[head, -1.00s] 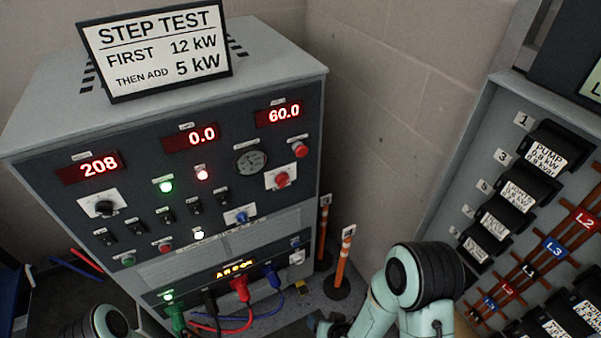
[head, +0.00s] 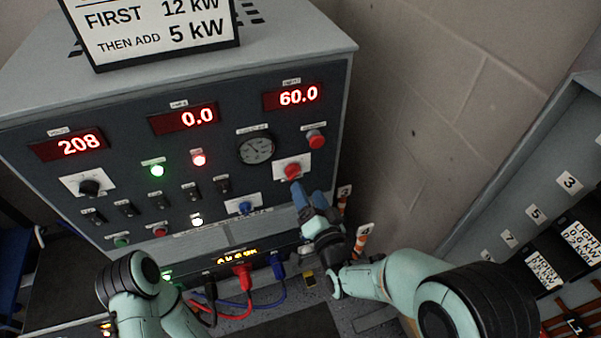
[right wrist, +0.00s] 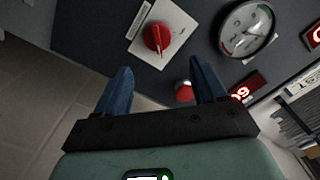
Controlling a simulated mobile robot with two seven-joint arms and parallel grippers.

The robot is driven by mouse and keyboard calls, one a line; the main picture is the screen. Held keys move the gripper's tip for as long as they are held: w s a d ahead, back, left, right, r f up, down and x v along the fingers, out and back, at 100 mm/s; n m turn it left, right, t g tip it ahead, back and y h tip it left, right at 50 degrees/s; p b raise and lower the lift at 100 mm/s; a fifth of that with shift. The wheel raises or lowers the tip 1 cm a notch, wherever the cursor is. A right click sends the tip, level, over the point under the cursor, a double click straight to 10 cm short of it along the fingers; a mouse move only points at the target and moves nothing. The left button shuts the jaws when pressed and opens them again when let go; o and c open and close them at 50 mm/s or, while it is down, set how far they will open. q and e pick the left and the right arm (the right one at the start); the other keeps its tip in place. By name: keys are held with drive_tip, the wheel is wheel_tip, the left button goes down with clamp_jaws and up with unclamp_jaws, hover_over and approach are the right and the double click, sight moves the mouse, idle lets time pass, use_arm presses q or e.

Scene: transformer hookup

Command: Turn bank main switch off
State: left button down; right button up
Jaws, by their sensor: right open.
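On the grey front panel is a red rotary knob (head: 292,170) on a white plate. It could be the bank main switch, but its label is too small to read. The wrist view shows the same red knob (right wrist: 157,38) just beyond the fingertips, its raised grip close to upright in that picture. My right gripper (head: 309,192) is in front of the panel, just below the knob. Its blue fingers are apart and empty in the right wrist view (right wrist: 160,72). My left arm shows at the lower left, but its gripper is out of view.
A red push button (head: 315,138) sits above the knob, with a round gauge (head: 256,149) to the left. A blue knob (head: 245,207) is lower left. Cables (head: 245,285) plug into the panel's bottom. Orange-white posts (head: 361,240) stand at the right. A rack (head: 540,190) stands far right.

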sight(299, 173)
drive_tip(key=x, duration=0.7)
drive_tip(key=shift+w+p, duration=0.15)
drive_tip(key=shift+p, duration=0.2)
drive_tip(key=c, duration=1)
